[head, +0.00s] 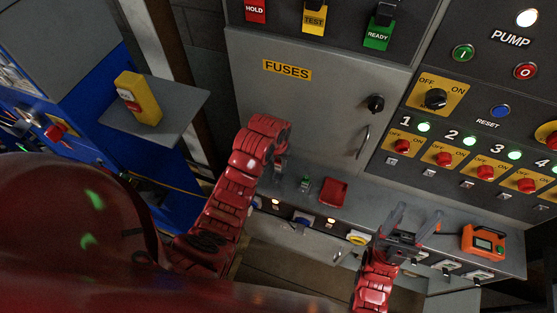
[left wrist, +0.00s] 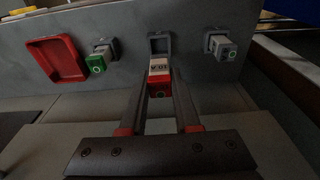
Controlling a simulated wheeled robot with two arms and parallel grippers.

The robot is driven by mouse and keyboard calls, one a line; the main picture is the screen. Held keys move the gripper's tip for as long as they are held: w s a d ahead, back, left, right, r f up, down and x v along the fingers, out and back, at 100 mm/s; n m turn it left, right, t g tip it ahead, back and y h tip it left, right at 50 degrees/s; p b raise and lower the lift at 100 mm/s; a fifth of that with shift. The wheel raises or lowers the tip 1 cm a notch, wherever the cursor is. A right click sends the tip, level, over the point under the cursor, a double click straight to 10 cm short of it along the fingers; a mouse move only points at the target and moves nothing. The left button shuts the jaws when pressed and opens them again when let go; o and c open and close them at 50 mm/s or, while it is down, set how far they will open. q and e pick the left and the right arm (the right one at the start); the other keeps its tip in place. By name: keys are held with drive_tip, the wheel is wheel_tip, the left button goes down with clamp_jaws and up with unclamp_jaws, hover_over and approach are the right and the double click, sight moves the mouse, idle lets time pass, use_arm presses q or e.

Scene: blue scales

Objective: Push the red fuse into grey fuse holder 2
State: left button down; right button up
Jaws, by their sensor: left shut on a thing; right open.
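The red fuse (left wrist: 160,79), with a pale labelled body, is between my left gripper's fingertips (left wrist: 160,88) in the left wrist view. My left gripper is shut on it. The middle grey fuse holder (left wrist: 160,38) is directly beyond the fuse, its upper opening visible. The fuse lines up with it; I cannot tell whether its end has entered. No number shows on the holder. In the head view my left gripper (head: 280,166) is over the ledge below the cabinet, and its arm hides the fuse. My right gripper (head: 409,222) is open and empty near the ledge's front.
A green fuse (left wrist: 96,63) sits in a holder beside the red tray (left wrist: 58,60). Another holder with a grey fuse (left wrist: 223,47) is on the other side. An orange device (head: 483,242) stands at the ledge's right end. The FUSES cabinet door (head: 300,105) is shut behind.

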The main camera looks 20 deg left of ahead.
sight(279, 170)
use_arm(q)
drive_tip(key=shift+f+b, duration=0.95)
drive_tip(key=shift+f, duration=1.75)
drive_tip(key=shift+b, duration=0.6)
drive_tip(key=shift+f+b, duration=0.45)
drive_tip(key=shift+f, duration=0.2)
drive_tip(key=c, duration=0.5)
unclamp_jaws()
drive_tip(key=shift+c, duration=0.2)
